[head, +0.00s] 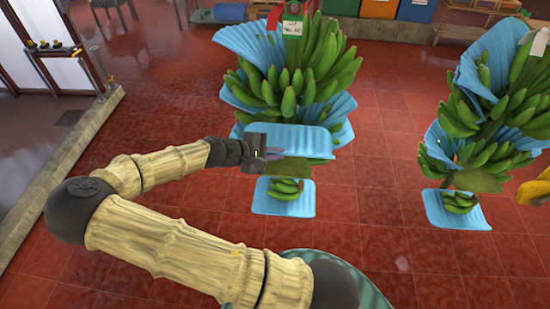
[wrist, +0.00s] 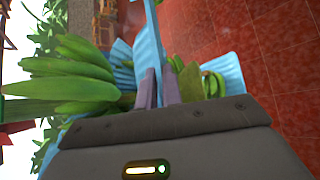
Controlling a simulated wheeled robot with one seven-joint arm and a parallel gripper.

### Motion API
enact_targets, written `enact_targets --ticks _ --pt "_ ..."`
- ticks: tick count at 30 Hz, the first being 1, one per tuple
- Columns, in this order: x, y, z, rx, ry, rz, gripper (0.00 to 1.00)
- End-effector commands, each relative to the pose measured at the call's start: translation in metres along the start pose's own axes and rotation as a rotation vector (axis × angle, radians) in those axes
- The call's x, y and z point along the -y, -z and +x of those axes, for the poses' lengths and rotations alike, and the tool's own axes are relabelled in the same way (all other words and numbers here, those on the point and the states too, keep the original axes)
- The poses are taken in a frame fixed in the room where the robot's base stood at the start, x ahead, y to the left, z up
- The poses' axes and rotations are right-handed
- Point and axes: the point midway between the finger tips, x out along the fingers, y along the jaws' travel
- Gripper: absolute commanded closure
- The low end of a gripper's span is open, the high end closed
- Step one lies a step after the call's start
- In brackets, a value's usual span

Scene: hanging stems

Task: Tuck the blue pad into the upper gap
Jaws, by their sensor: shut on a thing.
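The blue pad (head: 303,139) is a flat, ribbed sheet held roughly level in front of the middle hanging banana stem (head: 313,72). My gripper (head: 274,153) is shut on its near left part. In the wrist view the pad (wrist: 149,38) rises edge-on between the two fingers of my gripper (wrist: 158,86). The pad lies below the big upper hand of green bananas and above a green-brown part of the stem (head: 305,169). It hides the stem behind it, so the upper gap is not clearly visible. I cannot tell whether the pad touches the bananas.
Other blue pads stick out of this stem higher up (head: 243,43) and at the bottom (head: 268,203). A second stem (head: 478,150) hangs at the right, with a yellow object (head: 534,188) beside it. Crates (head: 378,9) stand at the back. Red tiled floor (head: 375,190) lies open between the stems.

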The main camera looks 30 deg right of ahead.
Motion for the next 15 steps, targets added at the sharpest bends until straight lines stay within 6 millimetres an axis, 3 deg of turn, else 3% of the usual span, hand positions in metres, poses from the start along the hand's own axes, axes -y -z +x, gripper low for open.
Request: enact_targets --ticks 15 --pt "-0.02 0.015 0.015 0.0 -0.001 0.001 1.0"
